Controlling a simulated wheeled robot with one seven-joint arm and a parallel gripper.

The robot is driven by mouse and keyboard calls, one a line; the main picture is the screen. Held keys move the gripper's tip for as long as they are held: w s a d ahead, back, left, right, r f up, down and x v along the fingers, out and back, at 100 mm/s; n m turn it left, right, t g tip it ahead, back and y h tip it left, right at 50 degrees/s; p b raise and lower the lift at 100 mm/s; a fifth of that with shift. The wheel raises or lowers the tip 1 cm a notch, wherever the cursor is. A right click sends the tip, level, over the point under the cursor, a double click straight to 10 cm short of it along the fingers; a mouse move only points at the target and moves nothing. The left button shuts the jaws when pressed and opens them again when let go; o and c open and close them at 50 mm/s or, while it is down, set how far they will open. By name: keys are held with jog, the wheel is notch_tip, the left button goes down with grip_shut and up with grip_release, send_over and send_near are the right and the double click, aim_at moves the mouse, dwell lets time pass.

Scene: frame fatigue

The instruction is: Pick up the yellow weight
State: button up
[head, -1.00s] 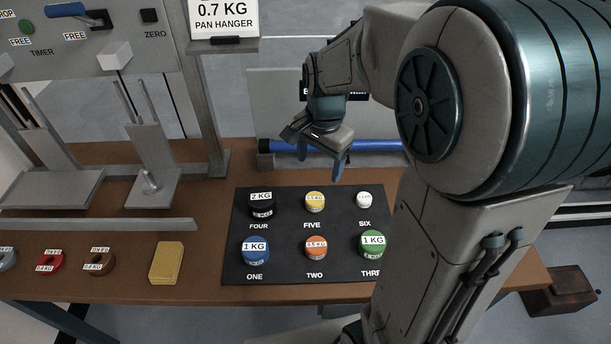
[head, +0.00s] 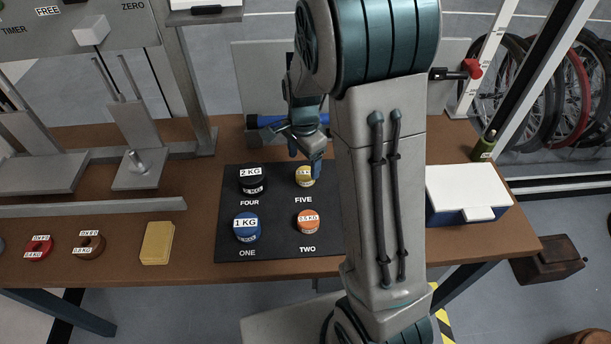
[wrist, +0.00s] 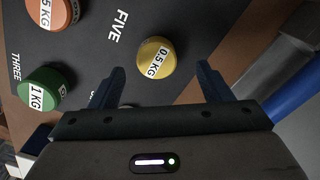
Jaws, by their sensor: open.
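My gripper (wrist: 160,72) is open and empty. In the head view my gripper (head: 304,158) hangs just behind and above the weight. My arm hides the right part of the mat there.
A black weight (head: 252,179), a blue weight (head: 247,227) and an orange weight (head: 308,221) stand nearby on the mat. A green weight (wrist: 46,89) shows in the wrist view. A blue bar (head: 262,121) lies behind. A white-lidded box (head: 465,190) stands right.

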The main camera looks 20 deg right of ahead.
aim_at(306, 172)
jog(key=f, duration=0.4)
jog(key=shift+s+d+f, duration=0.15)
jog(key=shift+d+f, duration=0.1)
jog(key=shift+f, duration=0.15)
jog(key=shift+r, duration=0.1)
jog(key=c, duration=1.4)
